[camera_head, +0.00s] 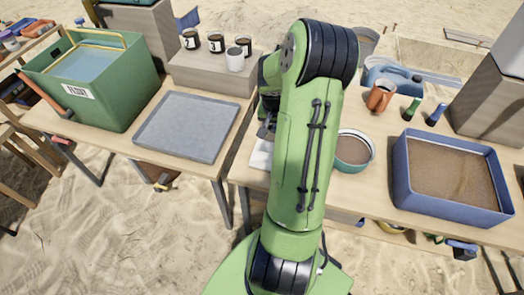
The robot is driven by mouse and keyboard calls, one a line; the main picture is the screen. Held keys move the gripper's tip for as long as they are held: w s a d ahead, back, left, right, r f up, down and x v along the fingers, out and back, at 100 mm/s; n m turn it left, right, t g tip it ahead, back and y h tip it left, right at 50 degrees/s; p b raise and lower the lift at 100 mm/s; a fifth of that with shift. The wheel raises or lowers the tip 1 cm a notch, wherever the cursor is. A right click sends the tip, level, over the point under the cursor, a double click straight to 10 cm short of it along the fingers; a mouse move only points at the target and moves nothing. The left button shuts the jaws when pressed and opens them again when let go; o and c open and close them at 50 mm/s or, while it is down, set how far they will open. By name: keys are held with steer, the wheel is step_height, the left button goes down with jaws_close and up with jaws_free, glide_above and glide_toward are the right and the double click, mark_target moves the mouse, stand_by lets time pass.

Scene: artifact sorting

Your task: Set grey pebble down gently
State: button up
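I do not see a grey pebble in the head view. My green arm stands in the middle of the picture and bends away from the camera over the table. My gripper is hidden behind the arm, so its fingers and anything in them do not show. A flat grey tray (187,127) lies empty on the left table. A blue bin of brown sand (401,185) stands on the right table. A teal bowl of brown sand (368,160) is just right of my arm.
An orange jug (379,98) and two small bottles (411,109) are at the right. A gap parts the tables.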

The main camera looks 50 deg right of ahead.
step_height(320, 180, down, 10)
steer(key=b, duration=0.3)
steer(key=shift+s+d+r, duration=0.1)
steer(key=shift+s+r, duration=0.05)
steer(key=shift+r, duration=0.1)
steer(key=shift+f, duration=0.2)
steer(key=o, duration=1)
steer(key=shift+r, duration=0.1)
